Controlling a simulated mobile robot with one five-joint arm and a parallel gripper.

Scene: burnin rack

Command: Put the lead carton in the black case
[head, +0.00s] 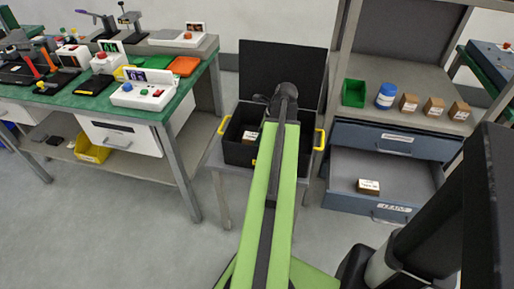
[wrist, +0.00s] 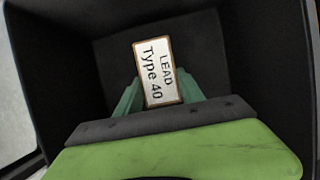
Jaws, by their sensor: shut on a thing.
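The lead carton (wrist: 158,72), with a white label reading "LEAD Type 40", is held between the green fingers of my gripper (wrist: 157,92) in the wrist view. The dark walls of the black case (wrist: 75,50) surround it there. In the head view the open black case (head: 238,155) has yellow handles and a raised lid. My arm reaches over it and hides my gripper and part of the inside. A small white-labelled carton (head: 250,135) shows inside, left of my arm; I cannot tell if it is the held one.
An open drawer (head: 345,170) on the right holds another carton (head: 368,187). The shelf above bears a green bin (head: 354,93), a blue-and-white jar (head: 386,96) and several cartons (head: 433,107). A green-topped bench (head: 150,112) with devices stands left.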

